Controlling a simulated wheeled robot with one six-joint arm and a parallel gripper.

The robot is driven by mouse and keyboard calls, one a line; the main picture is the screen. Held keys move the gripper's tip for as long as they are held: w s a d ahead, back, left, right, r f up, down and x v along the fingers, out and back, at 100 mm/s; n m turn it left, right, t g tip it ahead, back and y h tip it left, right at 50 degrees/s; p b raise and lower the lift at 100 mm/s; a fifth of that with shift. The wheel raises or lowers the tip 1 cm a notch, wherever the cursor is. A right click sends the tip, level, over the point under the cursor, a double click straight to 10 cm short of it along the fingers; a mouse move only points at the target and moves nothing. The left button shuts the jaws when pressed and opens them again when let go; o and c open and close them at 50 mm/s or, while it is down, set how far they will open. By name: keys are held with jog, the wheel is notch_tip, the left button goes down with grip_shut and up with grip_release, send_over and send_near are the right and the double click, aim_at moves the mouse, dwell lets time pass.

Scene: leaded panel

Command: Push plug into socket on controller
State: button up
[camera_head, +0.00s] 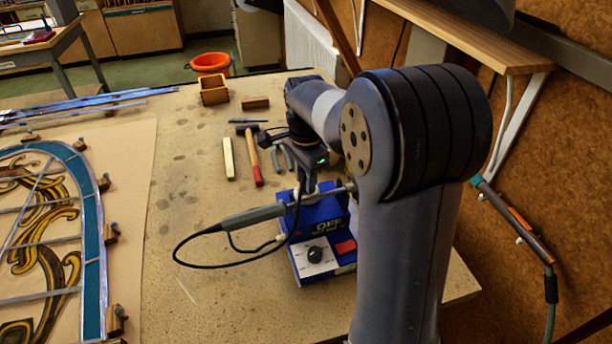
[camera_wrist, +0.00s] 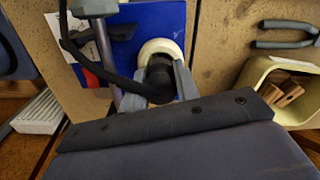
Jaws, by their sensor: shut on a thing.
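The blue controller (camera_head: 316,232) stands on the bench, with an "OFF" marking, a black knob and a red switch on its front. My gripper (camera_head: 308,186) reaches down at its back side. In the wrist view my gripper (camera_wrist: 155,90) is shut on the black plug (camera_wrist: 158,82), whose black cable runs off to the left. The pale round socket (camera_wrist: 160,48) on the blue controller (camera_wrist: 150,18) lies right beyond the plug and is partly covered by it. I cannot tell how deep the plug sits in the socket. The plug is hidden in the head view.
A grey-handled iron (camera_head: 252,217) with a looped black cable lies left of the controller. A hammer (camera_head: 251,155), pliers (camera_head: 282,158) and a wooden box (camera_head: 214,91) are behind. The leaded panel (camera_head: 92,240) fills the left side. Bare bench lies between.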

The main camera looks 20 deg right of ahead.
jog(key=shift+f+b, duration=0.3)
jog(key=shift+f, duration=0.25)
jog(key=o, duration=1)
notch_tip(320, 180, up, 11)
jog(key=shift+f, duration=0.1)
notch_tip(320, 180, down, 11)
jog(key=shift+r+p, duration=0.4)
jog(key=shift+r, duration=0.3)
